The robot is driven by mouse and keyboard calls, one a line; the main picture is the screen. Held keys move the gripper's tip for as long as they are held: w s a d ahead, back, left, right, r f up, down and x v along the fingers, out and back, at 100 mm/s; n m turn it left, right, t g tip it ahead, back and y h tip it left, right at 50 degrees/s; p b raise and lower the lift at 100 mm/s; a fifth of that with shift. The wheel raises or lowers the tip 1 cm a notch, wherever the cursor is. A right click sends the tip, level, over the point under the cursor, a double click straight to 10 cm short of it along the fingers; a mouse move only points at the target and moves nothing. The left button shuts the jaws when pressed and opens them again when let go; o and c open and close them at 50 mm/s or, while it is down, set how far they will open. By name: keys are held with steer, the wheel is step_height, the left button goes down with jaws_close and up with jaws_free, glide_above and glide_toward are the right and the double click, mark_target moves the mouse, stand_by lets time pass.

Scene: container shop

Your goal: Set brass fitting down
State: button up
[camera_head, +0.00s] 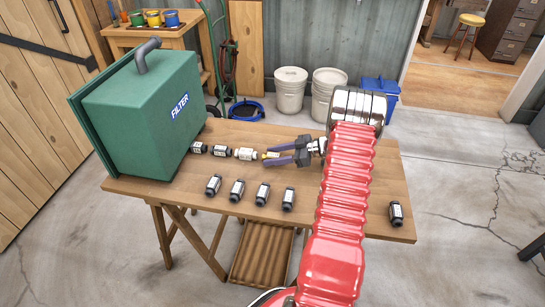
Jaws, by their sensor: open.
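My gripper (268,157) has two purple fingers pointing left, low over the wooden table (335,226). It is open. A small yellow brass fitting (270,155) shows at its fingertips, close to the tabletop; I cannot tell whether a finger touches it. Just left of the fitting lies a pale labelled cylinder (245,154), with two dark labelled cylinders (220,150) further left in the same row. The fitting lines up with this row and looks close to or touching the pale cylinder; which of these I cannot tell.
A green box marked FILTER (140,105) stands at the table's left end. Several dark cylinders (237,191) stand in a front row, and another (396,214) is near the right front corner. White buckets (290,90) and a blue bin (380,89) are behind the table.

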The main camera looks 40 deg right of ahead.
steer(key=shift+r, duration=0.15)
steer(key=v, duration=1.2)
stand_by(0.6)
